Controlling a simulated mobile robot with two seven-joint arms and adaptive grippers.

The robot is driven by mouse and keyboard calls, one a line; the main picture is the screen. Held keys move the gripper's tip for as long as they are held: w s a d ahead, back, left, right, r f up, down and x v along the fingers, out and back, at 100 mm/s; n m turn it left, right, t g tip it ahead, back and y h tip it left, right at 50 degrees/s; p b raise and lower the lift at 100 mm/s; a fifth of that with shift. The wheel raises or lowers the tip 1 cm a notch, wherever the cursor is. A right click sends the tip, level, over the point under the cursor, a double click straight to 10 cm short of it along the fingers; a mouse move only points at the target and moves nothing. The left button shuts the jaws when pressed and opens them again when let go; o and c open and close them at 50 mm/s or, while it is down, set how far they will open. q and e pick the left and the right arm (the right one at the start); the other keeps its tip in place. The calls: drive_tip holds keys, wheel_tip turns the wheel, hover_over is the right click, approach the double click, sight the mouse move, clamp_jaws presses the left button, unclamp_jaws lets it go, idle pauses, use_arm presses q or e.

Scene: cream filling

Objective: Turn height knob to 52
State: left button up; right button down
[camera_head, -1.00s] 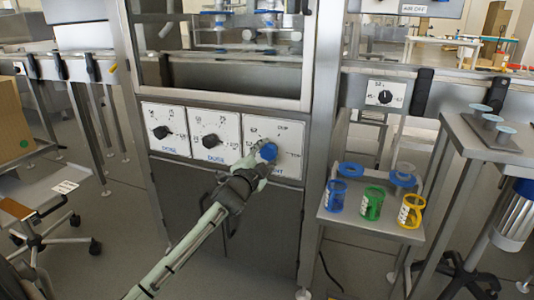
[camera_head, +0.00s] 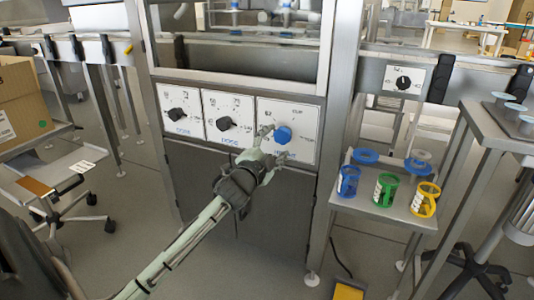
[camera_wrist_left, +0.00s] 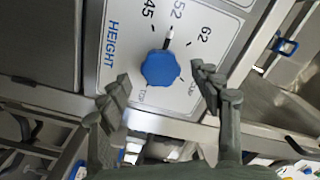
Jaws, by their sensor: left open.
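The blue height knob (camera_head: 283,135) sits on a white dial panel (camera_head: 304,112) on the machine's front. In the left wrist view the knob (camera_wrist_left: 160,69) shows beside the word HEIGHT, with its white-tipped pointer directed at the 52 mark, between 45 and 62. My left gripper (camera_head: 272,146) is in front of the knob with its fingers spread. In the left wrist view the open fingers (camera_wrist_left: 160,88) stand to either side of and below the knob, with visible gaps to it. My right gripper is in neither view.
Two black knobs (camera_head: 176,114) (camera_head: 224,123) sit on panels left of the height dial. Another small dial (camera_head: 404,83) is at the right. A metal shelf (camera_head: 370,210) holds blue (camera_head: 348,182), green (camera_head: 385,190) and yellow (camera_head: 425,199) cups. A cardboard box (camera_head: 22,108) stands at the left.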

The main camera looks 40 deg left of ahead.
use_arm(q)
drive_tip(key=v, duration=0.7)
drive_tip(key=shift+s, duration=0.35)
